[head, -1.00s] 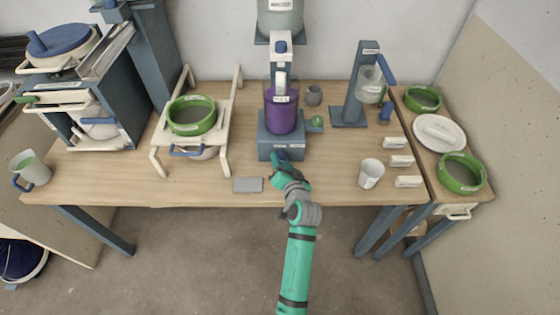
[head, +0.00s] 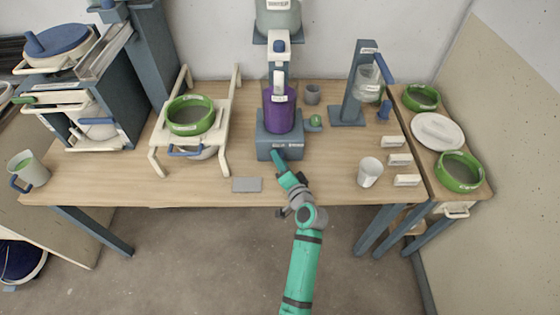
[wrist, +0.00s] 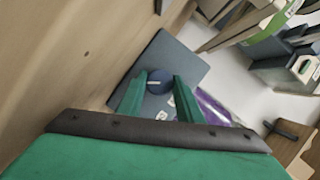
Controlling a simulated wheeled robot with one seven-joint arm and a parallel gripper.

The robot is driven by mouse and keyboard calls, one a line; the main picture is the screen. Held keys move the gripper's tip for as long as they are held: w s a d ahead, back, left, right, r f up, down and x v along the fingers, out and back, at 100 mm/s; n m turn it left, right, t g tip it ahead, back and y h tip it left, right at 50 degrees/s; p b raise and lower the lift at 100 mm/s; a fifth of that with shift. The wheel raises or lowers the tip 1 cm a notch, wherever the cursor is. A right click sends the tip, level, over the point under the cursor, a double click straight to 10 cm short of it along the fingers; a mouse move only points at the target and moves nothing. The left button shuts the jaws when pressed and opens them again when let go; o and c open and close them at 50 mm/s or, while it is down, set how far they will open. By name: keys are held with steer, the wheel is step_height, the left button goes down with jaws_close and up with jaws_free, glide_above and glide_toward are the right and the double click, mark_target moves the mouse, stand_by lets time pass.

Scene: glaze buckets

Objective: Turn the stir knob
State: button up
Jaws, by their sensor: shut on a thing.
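The stir knob (wrist: 159,80) is a dark blue round knob with a light mark, on the front of the blue-grey stirrer base (head: 279,141). My gripper (wrist: 157,92) has a green finger on each side of the knob and is shut on it. In the head view my gripper (head: 278,156) reaches the front of the base and hides the knob. A clear container of purple glaze (head: 281,115) stands on the base. The stirrer column rises behind it.
A grey flat plate (head: 247,185) lies left of my arm. A white cup (head: 370,172) and several small white labelled blocks (head: 400,160) stand to the right. A cream rack (head: 221,125) with a green-rimmed sieve (head: 191,114) stands left.

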steer(key=shift+s+f, duration=0.1)
steer(key=o, duration=1)
steer(key=shift+o, duration=0.2)
steer(key=v, duration=1)
steer(key=shift+s+d, duration=0.2)
steer(key=shift+s, duration=0.25)
steer(key=shift+a, duration=0.1)
